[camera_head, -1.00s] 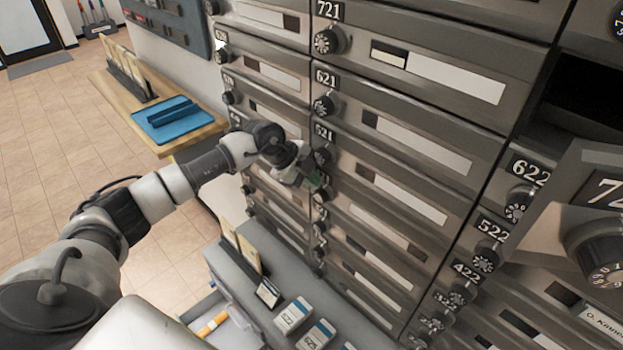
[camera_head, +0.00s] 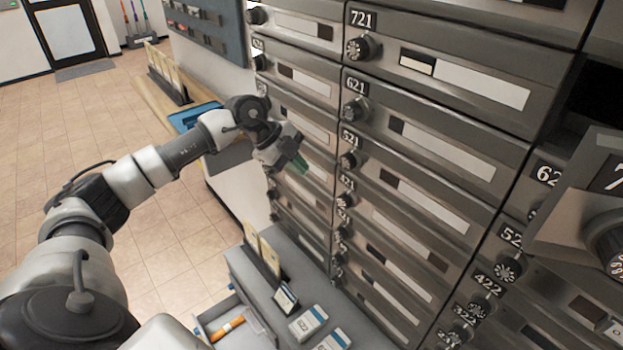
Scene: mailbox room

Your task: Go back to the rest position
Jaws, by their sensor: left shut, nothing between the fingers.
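My left arm comes in from the lower left and reaches toward the mailbox wall (camera_head: 440,150). My left gripper (camera_head: 300,163) is at its end, shut and empty, in front of the column of boxes left of 621 and 521. It looks close to the box fronts, but I cannot tell whether it touches them. My right gripper is not in view.
An open mailbox door (camera_head: 585,205) juts out at the right edge. Below the boxes a grey counter (camera_head: 250,283) holds cards and envelopes, with an open drawer (camera_head: 235,325). A wooden shelf (camera_head: 152,98) with a blue tray (camera_head: 190,117) stands behind my arm. Tiled floor is free at left.

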